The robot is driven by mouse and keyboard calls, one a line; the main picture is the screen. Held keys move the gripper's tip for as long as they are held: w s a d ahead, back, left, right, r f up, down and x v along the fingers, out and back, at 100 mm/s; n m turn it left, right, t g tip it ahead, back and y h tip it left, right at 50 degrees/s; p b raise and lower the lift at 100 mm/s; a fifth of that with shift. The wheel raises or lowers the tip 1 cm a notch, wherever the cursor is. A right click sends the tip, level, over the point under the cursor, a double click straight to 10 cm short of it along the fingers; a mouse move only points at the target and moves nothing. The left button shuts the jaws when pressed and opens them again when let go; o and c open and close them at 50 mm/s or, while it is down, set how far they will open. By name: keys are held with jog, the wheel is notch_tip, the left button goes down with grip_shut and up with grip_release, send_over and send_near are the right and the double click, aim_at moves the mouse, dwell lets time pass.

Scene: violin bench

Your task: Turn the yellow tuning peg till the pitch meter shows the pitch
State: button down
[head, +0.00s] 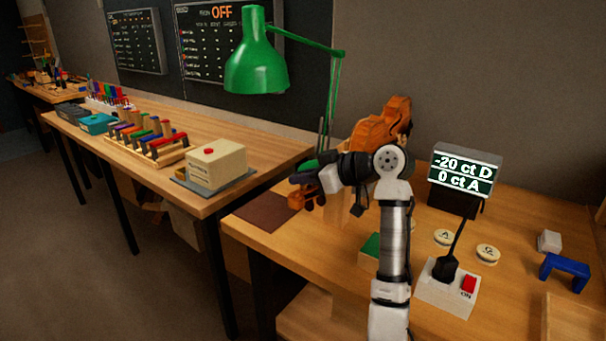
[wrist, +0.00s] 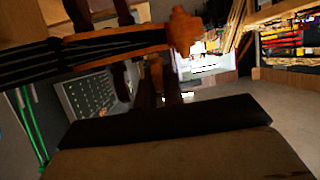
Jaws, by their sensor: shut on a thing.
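The violin (head: 382,128) lies on a stand on the bench, its neck running behind my arm to the scroll (head: 296,199) at the left. A green peg head (head: 303,166) shows beside my gripper (head: 325,181), which is shut at the pegbox. The yellow tuning peg is hidden by the gripper; no yellow shows there. In the wrist view the strings and neck (wrist: 90,45) cross the upper left, with the scroll end (wrist: 185,30) and dark pegs close by. The pitch meter (head: 462,172) reads "-20 ct D" and "0 ct A".
A green lamp (head: 257,62) stands behind the violin. A white box with a red switch (head: 467,285) and round discs (head: 487,253) lie right of my arm, with a blue bracket (head: 565,270). A beige box (head: 215,165) sits on the left bench.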

jog(key=shift+n+g+y, duration=0.3)
jog(key=shift+n+g, duration=0.1)
jog(key=c, duration=1.8)
grip_release()
jog(key=shift+f, duration=0.1)
